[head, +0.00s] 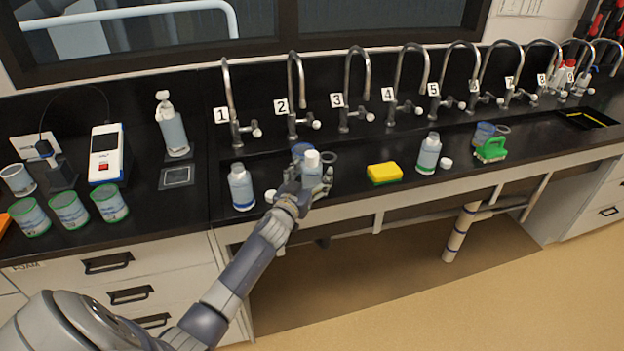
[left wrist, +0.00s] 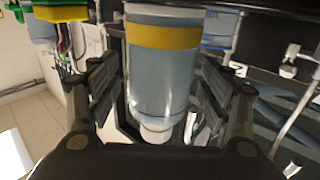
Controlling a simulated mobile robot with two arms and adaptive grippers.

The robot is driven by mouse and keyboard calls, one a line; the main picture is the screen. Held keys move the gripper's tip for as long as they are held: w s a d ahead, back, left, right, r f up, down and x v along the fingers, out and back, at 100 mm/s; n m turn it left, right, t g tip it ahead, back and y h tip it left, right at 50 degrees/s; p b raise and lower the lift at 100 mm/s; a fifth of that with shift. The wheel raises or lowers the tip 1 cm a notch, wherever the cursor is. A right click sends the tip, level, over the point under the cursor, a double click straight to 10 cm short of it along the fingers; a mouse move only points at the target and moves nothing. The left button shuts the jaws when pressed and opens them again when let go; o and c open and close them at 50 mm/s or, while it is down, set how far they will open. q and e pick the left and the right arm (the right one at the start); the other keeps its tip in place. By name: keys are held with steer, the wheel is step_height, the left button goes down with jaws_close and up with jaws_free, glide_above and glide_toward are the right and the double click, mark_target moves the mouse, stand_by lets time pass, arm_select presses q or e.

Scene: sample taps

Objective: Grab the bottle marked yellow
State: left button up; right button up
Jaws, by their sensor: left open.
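The bottle with a yellow band (left wrist: 165,37) stands between the fingers of my left gripper (left wrist: 160,85) in the left wrist view, which looks upside down. The fingers are spread, with one on each side of the bottle. I cannot tell if either touches it. In the head view my left gripper (head: 309,189) is at a white-capped bottle (head: 311,165) on the black counter, in front of the taps marked 2 and 3. The gripper hides its lower part, and its yellow band does not show there. My right gripper is not in view.
Another bottle (head: 241,187) stands close to the left of the gripper. A yellow sponge (head: 384,173) lies to the right, then a green-banded bottle (head: 428,153) and a green brush (head: 490,150). A row of taps (head: 347,95) stands behind.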

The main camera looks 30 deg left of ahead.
arm_select(q)
steer(key=shift+w, duration=0.2)
steer(key=shift+c, duration=0.2)
steer(key=c, duration=1.3)
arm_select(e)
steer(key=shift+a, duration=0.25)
arm_select(q)
steer(key=shift+r, duration=0.1)
